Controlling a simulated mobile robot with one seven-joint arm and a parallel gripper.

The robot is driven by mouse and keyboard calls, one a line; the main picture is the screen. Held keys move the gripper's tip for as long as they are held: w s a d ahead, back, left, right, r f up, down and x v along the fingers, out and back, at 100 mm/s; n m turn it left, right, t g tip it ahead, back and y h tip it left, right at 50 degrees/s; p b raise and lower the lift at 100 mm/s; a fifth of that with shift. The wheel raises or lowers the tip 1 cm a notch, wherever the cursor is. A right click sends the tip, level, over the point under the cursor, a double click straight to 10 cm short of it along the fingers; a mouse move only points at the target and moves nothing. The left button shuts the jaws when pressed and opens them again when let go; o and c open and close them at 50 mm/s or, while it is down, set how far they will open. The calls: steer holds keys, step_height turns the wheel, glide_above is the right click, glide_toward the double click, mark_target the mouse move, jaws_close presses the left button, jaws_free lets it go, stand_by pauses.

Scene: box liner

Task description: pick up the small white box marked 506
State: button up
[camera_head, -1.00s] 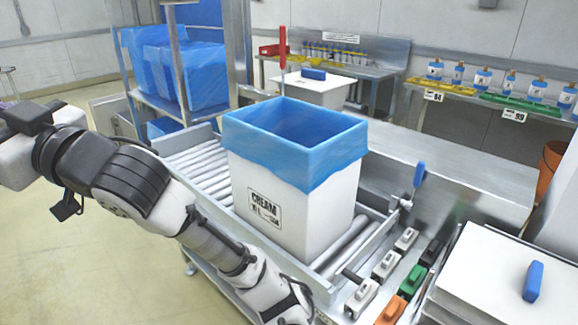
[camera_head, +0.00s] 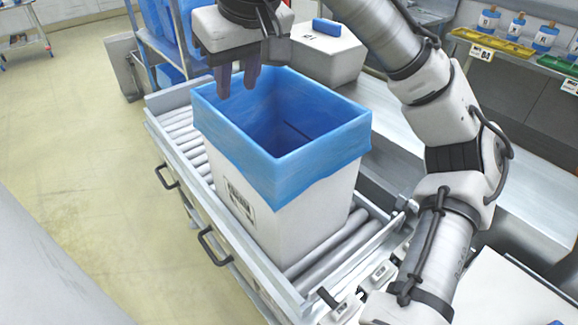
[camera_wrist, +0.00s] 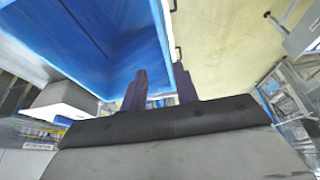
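Small white boxes stand beside the conveyor's right end, partly hidden by my arm. One box (camera_head: 344,308) is at the bottom edge and another (camera_head: 382,271) is just behind it. No 506 marking is readable on either. My gripper (camera_head: 238,82) hangs fingers-down at the far left rim of the blue-lined white bin. Its two fingers are apart with nothing between them. In the wrist view the gripper (camera_wrist: 161,80) shows both fingers spread beside the blue liner, and no small white box can be made out.
The large white bin (camera_head: 288,220) with blue liner (camera_head: 270,165) stands on the roller conveyor (camera_head: 190,140). A white carton (camera_head: 325,55) with a blue object on top is behind it. A bench with yellow and green trays is at the upper right.

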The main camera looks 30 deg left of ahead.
mark_target(227, 132)
steer(key=x, duration=1.1)
steer(key=shift+s+a+f+p, duration=0.3)
steer(key=shift+a+p, duration=0.05)
steer(key=shift+a, duration=0.1)
steer(key=shift+a+f, duration=0.15)
steer(key=shift+f, duration=0.25)
steer(key=shift+f, duration=0.25)
jaws_close()
stand_by(1.0)
